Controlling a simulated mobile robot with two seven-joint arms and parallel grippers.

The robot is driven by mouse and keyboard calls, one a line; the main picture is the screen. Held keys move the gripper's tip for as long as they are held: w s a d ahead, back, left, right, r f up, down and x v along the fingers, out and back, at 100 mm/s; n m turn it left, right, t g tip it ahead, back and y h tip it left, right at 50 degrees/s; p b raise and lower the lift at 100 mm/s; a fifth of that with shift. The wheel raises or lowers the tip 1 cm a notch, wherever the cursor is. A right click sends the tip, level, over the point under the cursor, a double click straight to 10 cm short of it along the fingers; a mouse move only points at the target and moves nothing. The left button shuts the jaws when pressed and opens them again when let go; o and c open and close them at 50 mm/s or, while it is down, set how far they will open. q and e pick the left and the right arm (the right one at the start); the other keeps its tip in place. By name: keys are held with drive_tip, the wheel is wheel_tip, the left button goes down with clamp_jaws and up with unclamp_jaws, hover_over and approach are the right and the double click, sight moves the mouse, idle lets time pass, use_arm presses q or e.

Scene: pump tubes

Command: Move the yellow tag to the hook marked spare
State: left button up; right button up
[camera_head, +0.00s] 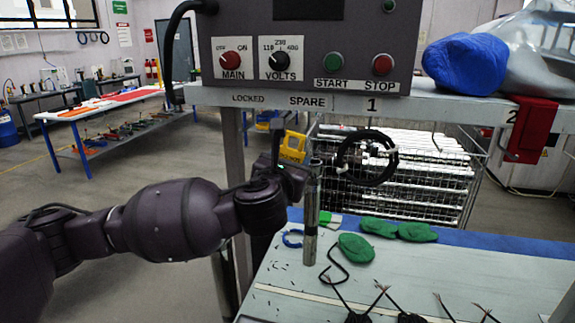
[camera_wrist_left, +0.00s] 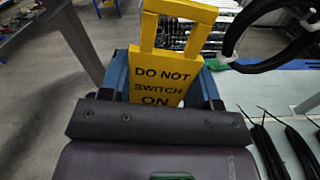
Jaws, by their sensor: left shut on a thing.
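The yellow tag (camera_head: 293,147) is in front of the shelf edge, below the label SPARE (camera_head: 307,101). In the left wrist view the tag (camera_wrist_left: 160,82) reads "DO NOT SWITCH ON" and has an open loop at its top. My left gripper (camera_head: 283,150) is shut on the tag, with its blue fingers (camera_wrist_left: 160,92) on either side. The tag looks upright. My right gripper is not in view.
A black cable coil (camera_head: 367,158) hangs under label 1, just right of the tag. A metal tube (camera_head: 311,215) stands below the gripper. Green pieces (camera_head: 356,247) and black cables lie on the bench (camera_head: 460,265).

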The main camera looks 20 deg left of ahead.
use_arm(q)
drive_tip(key=w+f, duration=0.1)
drive_tip(key=w, duration=0.7)
drive_tip(key=shift+f, duration=0.35)
idle(0.8)
drive_tip(key=shift+w, duration=0.1)
idle(0.5)
drive_tip(key=o, duration=1)
